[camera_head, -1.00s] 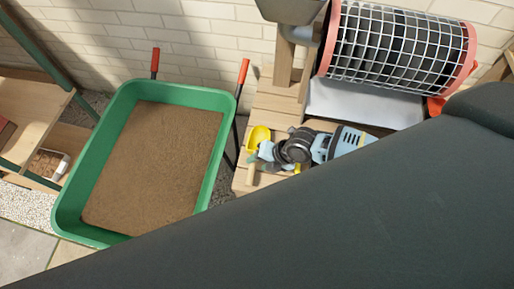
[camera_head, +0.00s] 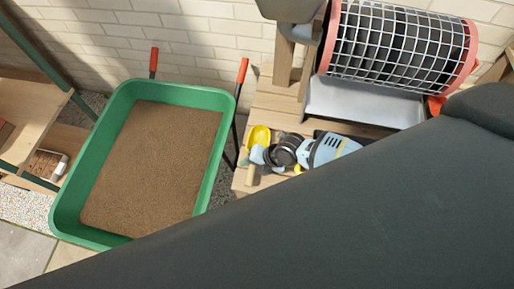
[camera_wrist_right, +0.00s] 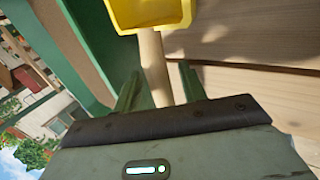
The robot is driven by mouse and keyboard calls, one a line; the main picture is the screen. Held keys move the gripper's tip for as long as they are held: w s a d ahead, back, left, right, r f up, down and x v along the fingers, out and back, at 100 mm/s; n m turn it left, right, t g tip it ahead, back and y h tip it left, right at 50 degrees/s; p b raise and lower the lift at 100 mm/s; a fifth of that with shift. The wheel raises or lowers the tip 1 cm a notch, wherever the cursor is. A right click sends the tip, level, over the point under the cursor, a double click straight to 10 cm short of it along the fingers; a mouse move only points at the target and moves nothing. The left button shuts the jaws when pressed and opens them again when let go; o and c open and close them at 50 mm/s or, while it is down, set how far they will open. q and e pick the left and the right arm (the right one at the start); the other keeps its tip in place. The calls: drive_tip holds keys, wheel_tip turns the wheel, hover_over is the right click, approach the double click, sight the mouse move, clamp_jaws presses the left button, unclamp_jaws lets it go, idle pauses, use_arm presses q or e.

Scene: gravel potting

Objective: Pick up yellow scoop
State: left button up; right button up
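The yellow scoop (camera_head: 259,135) lies on the wooden bench right of the green wheelbarrow. Its wooden handle (camera_head: 250,176) points toward the front. My right gripper (camera_head: 258,154) is over the handle, close behind the scoop's bowl, and hides part of it. In the right wrist view the yellow bowl (camera_wrist_right: 150,12) is at the top edge, and the handle runs down between the two fingers of the right gripper (camera_wrist_right: 160,88). The fingers are apart, with a gap visible on each side of the handle. My left gripper is not in view.
The green wheelbarrow (camera_head: 217,150) full of brown soil stands left of the bench (camera_head: 273,107). A wire-mesh drum (camera_head: 400,45) with red rims and a grey tray (camera_head: 362,103) stand behind my right arm. A brick wall closes the back.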

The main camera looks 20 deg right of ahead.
clamp_jaws()
wheel_tip(320, 180, up, 10)
drive_tip(key=shift+p, duration=0.8)
